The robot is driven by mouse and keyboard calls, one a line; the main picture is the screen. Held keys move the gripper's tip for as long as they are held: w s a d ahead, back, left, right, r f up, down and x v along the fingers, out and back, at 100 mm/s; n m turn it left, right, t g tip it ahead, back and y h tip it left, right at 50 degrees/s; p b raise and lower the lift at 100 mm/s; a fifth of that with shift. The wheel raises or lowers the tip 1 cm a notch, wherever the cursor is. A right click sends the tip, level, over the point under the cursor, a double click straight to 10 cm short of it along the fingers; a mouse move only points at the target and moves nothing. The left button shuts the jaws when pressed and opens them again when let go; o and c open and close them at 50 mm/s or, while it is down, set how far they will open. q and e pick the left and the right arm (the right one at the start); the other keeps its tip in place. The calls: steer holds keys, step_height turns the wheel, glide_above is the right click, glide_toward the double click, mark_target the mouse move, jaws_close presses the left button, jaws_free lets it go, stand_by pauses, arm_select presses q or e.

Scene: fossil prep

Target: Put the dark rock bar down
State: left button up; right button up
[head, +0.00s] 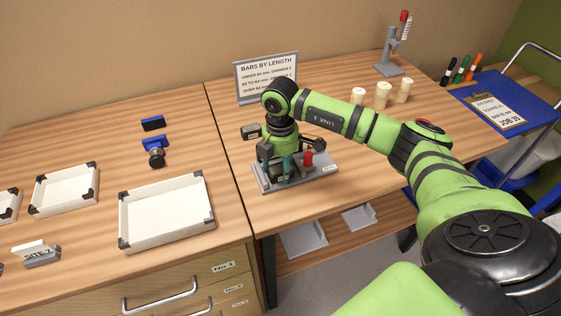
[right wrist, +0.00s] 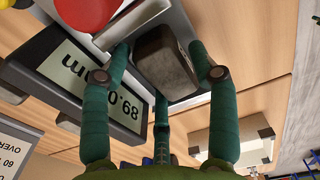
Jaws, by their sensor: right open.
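The dark rock bar (right wrist: 165,60) is a dark grey block resting on a grey measuring stand (right wrist: 186,22). My right gripper (right wrist: 160,65) is open, with its green fingers on either side of the bar and small gaps visible beside it. In the head view my right gripper (head: 287,166) points down over the stand (head: 325,178), and it mostly hides the bar there. A display (right wrist: 92,85) beside the bar reads 89.0 mm. A red knob (right wrist: 88,10) is on the stand. My left gripper is not in view.
White trays with dark corners (head: 166,241) stand on the left table, above labelled drawers (head: 223,266). A sign headed "BARS BY LENGTH" (head: 266,68) stands behind. Pale cylinders (head: 382,96) stand at the back right. A blue cart (head: 540,88) holds a clipboard (head: 496,111).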

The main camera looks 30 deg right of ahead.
mark_target(280, 165)
step_height(280, 165, up, 12)
steer(key=b, duration=0.3)
steer(key=shift+r, duration=0.2)
